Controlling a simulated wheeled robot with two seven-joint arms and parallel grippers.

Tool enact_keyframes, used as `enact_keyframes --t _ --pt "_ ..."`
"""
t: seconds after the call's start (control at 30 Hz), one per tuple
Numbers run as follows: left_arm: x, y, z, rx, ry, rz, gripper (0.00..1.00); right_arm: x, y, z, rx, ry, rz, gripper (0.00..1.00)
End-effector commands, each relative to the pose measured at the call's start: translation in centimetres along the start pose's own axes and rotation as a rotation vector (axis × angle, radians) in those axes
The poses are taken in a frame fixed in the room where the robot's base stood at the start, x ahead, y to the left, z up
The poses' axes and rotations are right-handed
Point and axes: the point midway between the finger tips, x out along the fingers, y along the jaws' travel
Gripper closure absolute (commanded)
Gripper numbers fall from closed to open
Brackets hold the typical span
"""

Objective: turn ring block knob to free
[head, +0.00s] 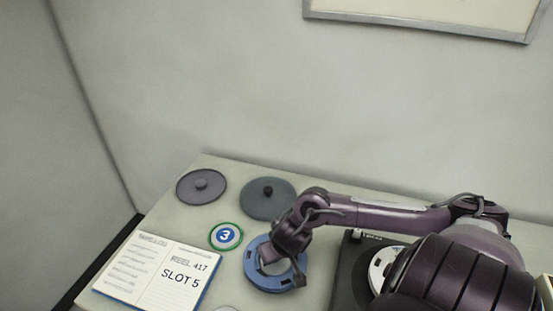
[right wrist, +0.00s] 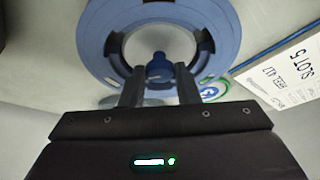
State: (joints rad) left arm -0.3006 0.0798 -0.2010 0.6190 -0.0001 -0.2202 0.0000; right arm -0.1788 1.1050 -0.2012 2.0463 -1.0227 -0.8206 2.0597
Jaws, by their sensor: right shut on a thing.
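A blue ring block (head: 256,276) lies flat on the table below the centre of the head view. It also shows in the right wrist view (right wrist: 97,38), with dark slots around its inner edge. A small blue knob (right wrist: 158,66) stands in the ring's opening. My right gripper (right wrist: 158,76) reaches over the ring with one finger on each side of the knob and is shut on it. The gripper hides part of the ring in the head view, and the knob's setting cannot be read. My left gripper is not in view.
A purple-grey lid (head: 190,190), a dark teal lid (head: 262,205) and a green-edged disc marked 3 (head: 226,244) lie behind and left of the ring. An open notebook (head: 125,275) reads REEL 417, SLOT 5. A dark device (head: 348,277) stands at right, partly behind my arm.

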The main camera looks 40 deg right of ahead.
Motion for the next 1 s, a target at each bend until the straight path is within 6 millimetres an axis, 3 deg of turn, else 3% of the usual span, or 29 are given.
enact_keyframes --t 0.27,1.0 --pt "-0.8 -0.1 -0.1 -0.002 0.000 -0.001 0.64 -0.1 0.3 0.0 -0.144 -0.002 -0.056 0.94" --pt "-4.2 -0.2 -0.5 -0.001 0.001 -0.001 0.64 0.0 0.8 -0.5 -0.778 0.001 -0.323 0.94"
